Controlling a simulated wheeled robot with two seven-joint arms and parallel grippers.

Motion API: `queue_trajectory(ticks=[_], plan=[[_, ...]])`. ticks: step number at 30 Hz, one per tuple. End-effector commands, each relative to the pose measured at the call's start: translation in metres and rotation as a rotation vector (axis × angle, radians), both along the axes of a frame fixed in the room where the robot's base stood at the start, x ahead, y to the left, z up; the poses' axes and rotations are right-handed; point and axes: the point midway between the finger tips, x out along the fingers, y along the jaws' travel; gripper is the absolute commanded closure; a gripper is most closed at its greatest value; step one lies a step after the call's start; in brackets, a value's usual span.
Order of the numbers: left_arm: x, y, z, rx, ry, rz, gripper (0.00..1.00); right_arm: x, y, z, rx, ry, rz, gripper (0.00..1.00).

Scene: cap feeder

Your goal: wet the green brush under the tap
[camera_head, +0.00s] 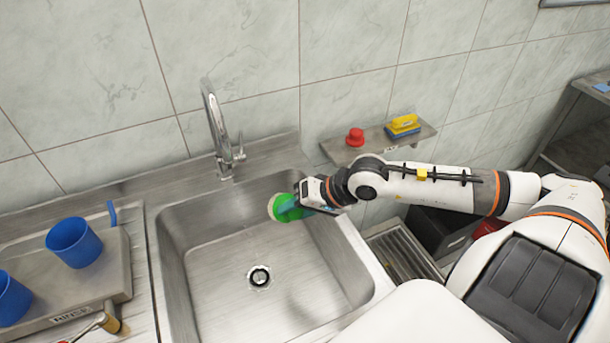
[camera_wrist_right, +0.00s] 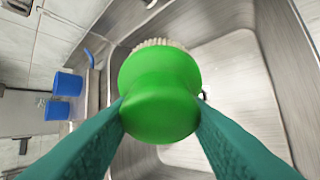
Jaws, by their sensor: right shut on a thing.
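The green brush (camera_head: 285,208) is a round green knob with pale bristles, over the right back part of the sink basin in the head view. In the right wrist view the green brush (camera_wrist_right: 160,92) sits between the two teal fingers, its bristles facing away from the camera. My right gripper (camera_head: 299,202) is shut on it. The chrome tap (camera_head: 217,130) stands at the sink's back edge, left of the brush and apart from it. No water shows from its spout. The left gripper is not in view.
The steel sink (camera_head: 228,268) has a drain (camera_head: 259,276). At left, blue cups (camera_head: 74,242) stand on a tray marked RINSE (camera_head: 112,285). At right, a wall shelf (camera_head: 365,146) holds a red knob-like piece (camera_head: 355,137) and a yellow-blue sponge-like piece (camera_head: 403,125). The basin's middle is clear.

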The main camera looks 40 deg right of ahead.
Motion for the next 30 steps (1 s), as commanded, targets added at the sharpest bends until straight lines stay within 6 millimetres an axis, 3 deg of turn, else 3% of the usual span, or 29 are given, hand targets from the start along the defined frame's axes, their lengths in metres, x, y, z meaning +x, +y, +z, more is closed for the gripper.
queue_trajectory(ticks=[5, 20, 30], plan=[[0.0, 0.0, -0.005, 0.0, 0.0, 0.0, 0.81, 0.019, 0.008, -0.001, 0.005, -0.006, 0.003, 0.82], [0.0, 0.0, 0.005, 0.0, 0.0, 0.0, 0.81, 0.065, 0.023, -0.01, 0.005, -0.002, 0.001, 0.82], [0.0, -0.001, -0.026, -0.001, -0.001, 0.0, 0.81, 0.093, 0.032, -0.021, 0.0, -0.002, 0.002, 0.82]])
